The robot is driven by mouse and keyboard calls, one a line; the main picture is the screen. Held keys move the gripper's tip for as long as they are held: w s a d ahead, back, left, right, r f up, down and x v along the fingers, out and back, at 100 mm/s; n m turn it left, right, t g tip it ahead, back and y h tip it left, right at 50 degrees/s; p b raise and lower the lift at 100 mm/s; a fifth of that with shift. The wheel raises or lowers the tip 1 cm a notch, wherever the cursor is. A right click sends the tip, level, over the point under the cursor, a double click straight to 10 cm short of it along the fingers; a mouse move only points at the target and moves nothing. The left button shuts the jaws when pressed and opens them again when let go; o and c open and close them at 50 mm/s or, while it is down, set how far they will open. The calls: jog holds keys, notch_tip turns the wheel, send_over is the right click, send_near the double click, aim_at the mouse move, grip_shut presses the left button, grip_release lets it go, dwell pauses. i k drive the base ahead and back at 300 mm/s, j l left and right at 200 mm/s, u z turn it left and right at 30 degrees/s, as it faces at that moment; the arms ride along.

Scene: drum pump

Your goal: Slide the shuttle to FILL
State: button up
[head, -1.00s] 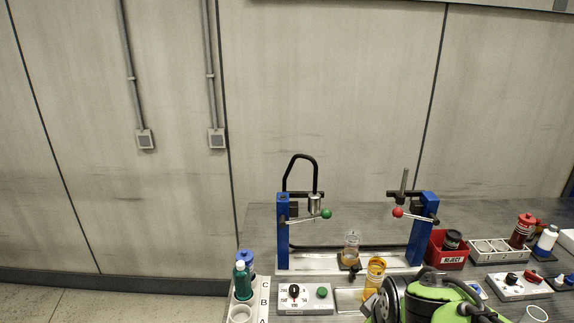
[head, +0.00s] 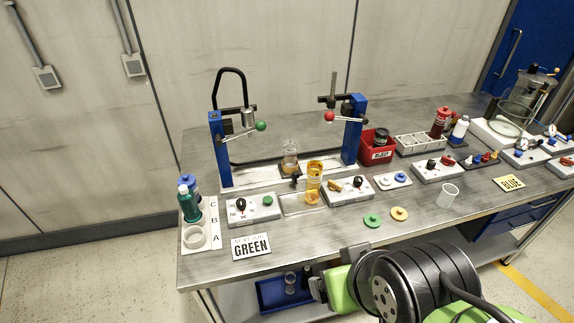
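The shuttle (head: 290,174), a small dark carriage, sits on the pale rail (head: 240,181) between two blue posts. A clear cup (head: 290,154) with some amber liquid stands on it. The shuttle is right of the left post's spout (head: 248,118) and left of the right post's press (head: 333,100). A dark knob (head: 295,181) shows at its front. My gripper (head: 336,272) is low in the head view, in front of the bench's front edge and well apart from the shuttle. Its grey fingers look spread, with nothing seen between them. I cannot read a FILL mark.
A red REJECT bin (head: 376,148) stands right of the posts.

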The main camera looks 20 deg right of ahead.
aim_at(295, 172)
jog(key=i+l+u, duration=0.15)
jog(key=u, duration=0.3)
jog(key=i+l+u, duration=0.1)
jog(key=u, duration=0.35)
jog(key=i+l+u, duration=0.1)
jog(key=l+u, duration=0.2)
jog(key=u, duration=0.15)
